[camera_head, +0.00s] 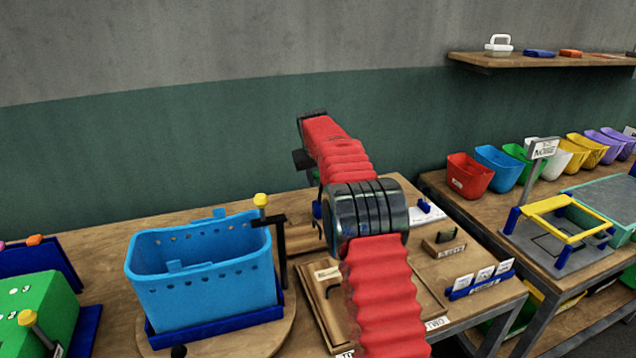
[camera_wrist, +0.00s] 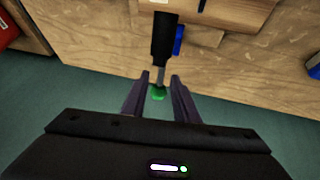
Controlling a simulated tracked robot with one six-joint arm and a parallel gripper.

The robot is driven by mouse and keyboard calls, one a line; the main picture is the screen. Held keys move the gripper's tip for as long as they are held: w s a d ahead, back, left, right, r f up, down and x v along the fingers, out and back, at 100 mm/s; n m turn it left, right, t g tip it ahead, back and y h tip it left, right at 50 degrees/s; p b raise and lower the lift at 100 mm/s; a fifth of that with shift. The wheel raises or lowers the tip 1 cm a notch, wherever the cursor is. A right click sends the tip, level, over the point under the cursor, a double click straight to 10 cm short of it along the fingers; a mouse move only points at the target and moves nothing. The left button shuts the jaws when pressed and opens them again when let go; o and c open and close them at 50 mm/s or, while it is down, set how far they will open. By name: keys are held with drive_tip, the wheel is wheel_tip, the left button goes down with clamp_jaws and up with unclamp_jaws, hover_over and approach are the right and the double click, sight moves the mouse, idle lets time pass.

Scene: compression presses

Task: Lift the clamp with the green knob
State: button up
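The green knob (camera_wrist: 158,94) shows in the wrist view at the end of a short grey rod below a black handle-like part (camera_wrist: 164,38) of its clamp. My gripper (camera_wrist: 159,77) is open, with one dark finger on each side of the rod and knob. A narrow gap shows on both sides, and I see no grip on it. In the head view my red arm hides most of this clamp; only a bit of green (camera_head: 316,175) shows beside the arm.
A blue perforated bin (camera_head: 205,300) stands on the wooden table left of my arm. A green box (camera_head: 40,312) with another yellow knob is at far left. A wooden tray (camera_head: 312,302) and card holder (camera_head: 480,286) lie around my arm. Coloured bins line the right table.

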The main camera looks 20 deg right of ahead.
drive_tip(key=v, duration=1)
drive_tip(key=shift+r, duration=0.2)
drive_tip(key=shift+s+a, duration=0.1)
drive_tip(key=shift+a, duration=0.05)
drive_tip(key=shift+c, duration=0.7)
drive_tip(key=shift+s+r, duration=0.1)
drive_tip(key=shift+c, duration=0.6)
drive_tip(key=shift+y, duration=0.3)
drive_tip(key=s+a+r, duration=0.1)
drive_tip(key=s+r, duration=0.1)
drive_tip(key=s, duration=0.1)
drive_tip(key=s+a+r, duration=0.1)
drive_tip(key=s+a, duration=0.1)
drive_tip(key=s, duration=0.2)
drive_tip(key=s+a+r, duration=0.2)
drive_tip(key=s, duration=0.1)
drive_tip(key=shift+s+r, duration=0.2)
drive_tip(key=shift+r, duration=0.1)
clamp_jaws()
drive_tip(key=s+a+f+y, duration=0.1)
drive_tip(key=s+a, duration=0.3)
drive_tip(key=s, duration=0.9)
drive_tip(key=s+a+f, duration=0.1)
drive_tip(key=s+a, duration=0.3)
drive_tip(key=s, duration=0.9)
drive_tip(key=s+a+f, duration=0.2)
drive_tip(key=s+f, duration=0.6)
drive_tip(key=s, duration=0.5)
drive_tip(key=shift+a+n+y, duration=0.25)
drive_tip(key=shift+n+y, duration=0.15)
